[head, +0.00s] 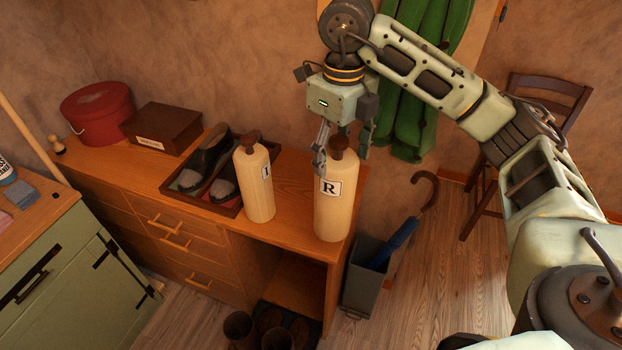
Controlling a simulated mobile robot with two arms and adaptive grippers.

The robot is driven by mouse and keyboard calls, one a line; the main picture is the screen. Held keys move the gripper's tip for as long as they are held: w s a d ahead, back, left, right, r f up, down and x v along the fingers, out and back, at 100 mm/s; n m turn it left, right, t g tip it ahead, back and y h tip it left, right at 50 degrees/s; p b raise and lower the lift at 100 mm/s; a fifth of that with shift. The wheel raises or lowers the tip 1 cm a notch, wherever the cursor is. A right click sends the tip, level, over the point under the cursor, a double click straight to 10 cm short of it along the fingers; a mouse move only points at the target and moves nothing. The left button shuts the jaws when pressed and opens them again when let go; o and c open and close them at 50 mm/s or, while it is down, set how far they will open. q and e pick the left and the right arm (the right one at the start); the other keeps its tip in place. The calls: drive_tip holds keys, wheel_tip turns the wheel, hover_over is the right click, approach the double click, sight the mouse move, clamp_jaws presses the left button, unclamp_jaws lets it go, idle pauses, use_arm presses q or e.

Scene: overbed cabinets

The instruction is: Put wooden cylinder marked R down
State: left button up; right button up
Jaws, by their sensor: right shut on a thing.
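The wooden cylinder marked R (333,212) is upright at the right end of the wooden cabinet top (292,188), near its front edge. It is pale with a dark knob on top. My right gripper (341,152) comes down from above and is shut on the cylinder's top at the knob. I cannot tell whether the cylinder's base touches the cabinet top. A second pale cylinder, marked I (256,190), stands upright to its left, apart from it. My left gripper is out of view.
A tray (222,206) with shoes lies left of the cylinders. A brown box (160,128) and a red round box (98,108) stand further left. A grey bin (365,283) with a blue umbrella (401,238) is on the floor at right. A chair (540,115) stands behind.

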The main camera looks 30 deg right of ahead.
drive_tip(key=w+a+f+p, duration=0.1)
drive_tip(key=w+f+p, duration=0.2)
drive_tip(key=w+f, duration=0.5)
drive_tip(key=shift+f, duration=0.45)
drive_tip(key=shift+a, duration=0.1)
drive_tip(key=shift+f, duration=0.15)
drive_tip(key=o, duration=1.8)
drive_tip(key=shift+c, duration=0.2)
